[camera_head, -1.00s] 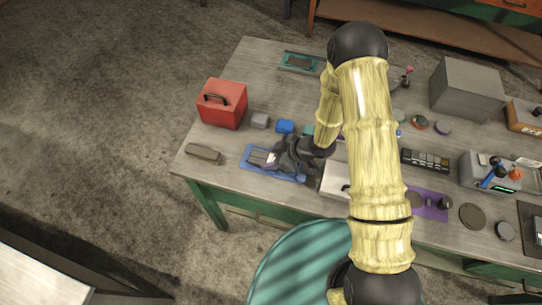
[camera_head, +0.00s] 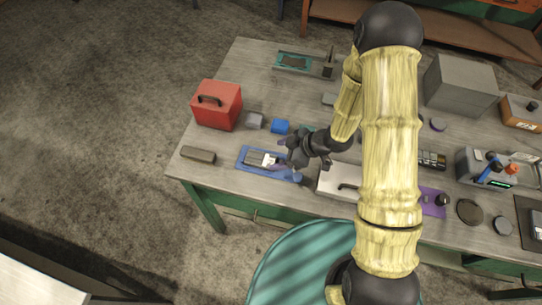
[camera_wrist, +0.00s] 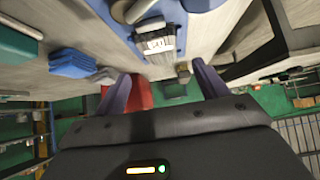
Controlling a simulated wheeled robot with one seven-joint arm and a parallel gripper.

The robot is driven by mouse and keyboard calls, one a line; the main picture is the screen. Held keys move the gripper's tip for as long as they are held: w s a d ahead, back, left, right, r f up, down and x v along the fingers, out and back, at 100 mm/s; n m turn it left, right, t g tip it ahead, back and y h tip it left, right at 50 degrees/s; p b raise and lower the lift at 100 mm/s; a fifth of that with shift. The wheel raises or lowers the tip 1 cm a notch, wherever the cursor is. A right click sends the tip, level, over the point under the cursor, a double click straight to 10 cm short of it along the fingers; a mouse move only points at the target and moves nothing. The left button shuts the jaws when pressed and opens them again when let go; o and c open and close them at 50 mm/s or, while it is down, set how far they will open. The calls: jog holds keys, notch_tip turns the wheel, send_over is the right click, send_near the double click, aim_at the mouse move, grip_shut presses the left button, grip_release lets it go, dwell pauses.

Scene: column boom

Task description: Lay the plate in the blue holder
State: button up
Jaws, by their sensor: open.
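The blue holder (camera_head: 243,160) lies flat near the front left of the table; its blue frame also shows at the top of the wrist view (camera_wrist: 124,18). A small plate with a whitish face and darker edges (camera_head: 258,159) lies in it. The plate shows in the wrist view (camera_wrist: 156,43) too, but I cannot tell whether it is fully seated. My gripper (camera_head: 288,161) is open and empty, just right of the plate and over the holder's right end. In the wrist view its two fingers (camera_wrist: 162,88) are spread wide with nothing between them. The gripper hides part of the holder.
A white box with a dark handle (camera_head: 337,183) is close on the right. A teal holder (camera_head: 293,61) sits at the back.

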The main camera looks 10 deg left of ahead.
jog(key=v, duration=0.5)
jog(key=shift+d+r, duration=0.25)
dwell(0.3)
jog(key=shift+d, duration=0.1)
jog(key=w+d+r+m+t+h, duration=0.2)
jog(key=d+r+m+h, duration=0.2)
jog(key=d, duration=0.2)
jog(key=w+d+r+m+t+h, duration=0.3)
jog(key=d+r+m, duration=0.15)
jog(key=d, duration=0.25)
jog(key=s+d+r+m+g+h, duration=0.1)
jog(key=s+d+r+m, duration=0.1)
jog(key=s+r+m, duration=0.1)
jog(key=s+d+r+m+g+h, duration=0.1)
jog(key=s+r+m, duration=0.3)
jog(key=s, duration=0.4)
jog(key=shift+s+d+m+g, duration=0.3)
jog(key=shift+d+m+g, duration=0.2)
jog(key=shift+m, duration=0.25)
